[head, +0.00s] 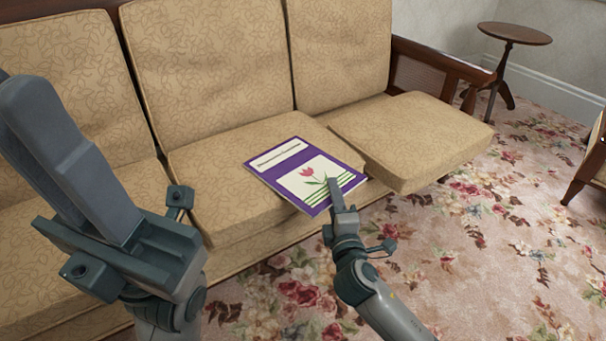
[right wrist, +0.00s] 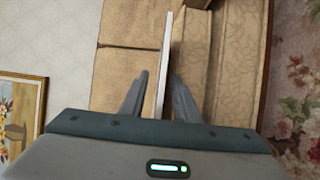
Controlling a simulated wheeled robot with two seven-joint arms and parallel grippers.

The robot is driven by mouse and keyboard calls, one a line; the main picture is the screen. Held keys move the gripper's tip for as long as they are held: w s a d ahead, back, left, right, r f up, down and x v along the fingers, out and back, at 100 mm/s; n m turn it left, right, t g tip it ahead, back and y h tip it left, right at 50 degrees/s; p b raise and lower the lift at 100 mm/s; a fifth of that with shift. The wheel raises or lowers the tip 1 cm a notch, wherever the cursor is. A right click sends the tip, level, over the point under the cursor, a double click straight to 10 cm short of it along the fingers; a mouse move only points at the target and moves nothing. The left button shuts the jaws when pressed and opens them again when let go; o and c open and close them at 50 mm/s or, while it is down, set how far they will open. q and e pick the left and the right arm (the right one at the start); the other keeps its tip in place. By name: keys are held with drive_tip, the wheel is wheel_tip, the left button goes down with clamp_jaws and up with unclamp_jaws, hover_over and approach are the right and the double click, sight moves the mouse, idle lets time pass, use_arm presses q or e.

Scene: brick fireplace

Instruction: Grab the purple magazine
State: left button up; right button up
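The purple magazine (head: 306,174), with a tulip on its cover, lies on the middle seat cushion of the tan sofa and reaches to the cushion's front edge. My right gripper (head: 336,190) is at its front edge. In the right wrist view the magazine (right wrist: 164,60) shows edge-on as a pale strip between the two fingers of my right gripper (right wrist: 159,88). These fingers stand apart, with a clear gap on the left side and a smaller one on the right. My left gripper (head: 45,110) is raised close to the camera at left, away from the magazine; its fingers overlap in view.
The sofa's right seat cushion (head: 415,135) juts forward beside the magazine. The wooden sofa arm (head: 440,62) and a small round table (head: 514,34) stand at the right. The flowered carpet (head: 500,250) in front is clear. A wooden chair edge (head: 590,165) shows at far right.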

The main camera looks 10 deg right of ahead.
drive_tip(key=shift+w+d+f+b, duration=0.1)
drive_tip(key=shift+w+b, duration=0.2)
drive_tip(key=shift+w, duration=0.5)
drive_tip(key=shift+w+d+f+b, duration=0.1)
drive_tip(key=shift+w+b, duration=0.2)
drive_tip(key=shift+w, duration=0.5)
drive_tip(key=shift+r, duration=0.1)
clamp_jaws()
